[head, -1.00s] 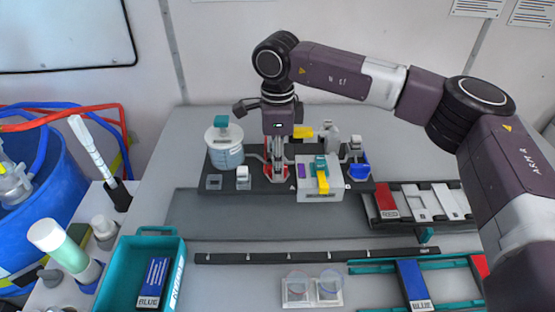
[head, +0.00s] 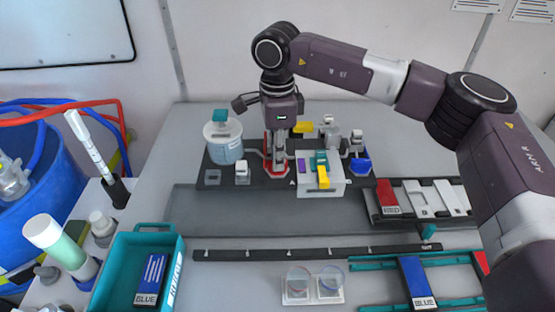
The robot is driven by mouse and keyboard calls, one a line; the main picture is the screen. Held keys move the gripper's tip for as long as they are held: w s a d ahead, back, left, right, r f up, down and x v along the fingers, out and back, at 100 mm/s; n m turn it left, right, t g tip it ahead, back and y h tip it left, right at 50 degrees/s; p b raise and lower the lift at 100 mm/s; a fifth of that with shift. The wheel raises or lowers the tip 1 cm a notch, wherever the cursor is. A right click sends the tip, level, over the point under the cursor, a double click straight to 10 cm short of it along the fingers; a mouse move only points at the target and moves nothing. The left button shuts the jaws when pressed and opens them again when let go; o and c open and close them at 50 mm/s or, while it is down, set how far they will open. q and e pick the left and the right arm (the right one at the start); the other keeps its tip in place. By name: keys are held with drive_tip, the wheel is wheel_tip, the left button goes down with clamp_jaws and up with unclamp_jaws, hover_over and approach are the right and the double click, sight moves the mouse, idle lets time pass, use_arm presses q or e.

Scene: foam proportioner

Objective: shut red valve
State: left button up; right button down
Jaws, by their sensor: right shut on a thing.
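The red valve (head: 269,171) stands on the dark base plate of the proportioner, between the clear tank and the white block. Only parts of its red show around my fingers. My right gripper (head: 278,159) points straight down over the valve and is shut on it. The fingers hide most of the handle, so I cannot tell its exact angle. My left gripper is not in view.
A clear tank with a teal cap (head: 222,142) stands close left of the gripper. The white block (head: 320,188) with teal and yellow levers is close right. A blue cup (head: 360,163) is farther right. A teal bin (head: 174,243) sits at front left.

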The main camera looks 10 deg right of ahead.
drive_tip(key=n+b, duration=0.2)
drive_tip(key=n, duration=0.1)
drive_tip(key=shift+f+n, duration=0.1)
drive_tip(key=shift+n, duration=0.2)
drive_tip(key=n+b, duration=0.2)
drive_tip(key=n, duration=0.2)
drive_tip(key=shift+n, duration=0.3)
drive_tip(key=n+b, duration=0.1)
drive_tip(key=n, duration=0.2)
drive_tip(key=shift+n, duration=0.3)
drive_tip(key=shift+r+n, duration=0.2)
drive_tip(key=shift+n, duration=2)
drive_tip(key=c, duration=1.9)
unclamp_jaws()
drive_tip(key=shift+c, duration=0.2)
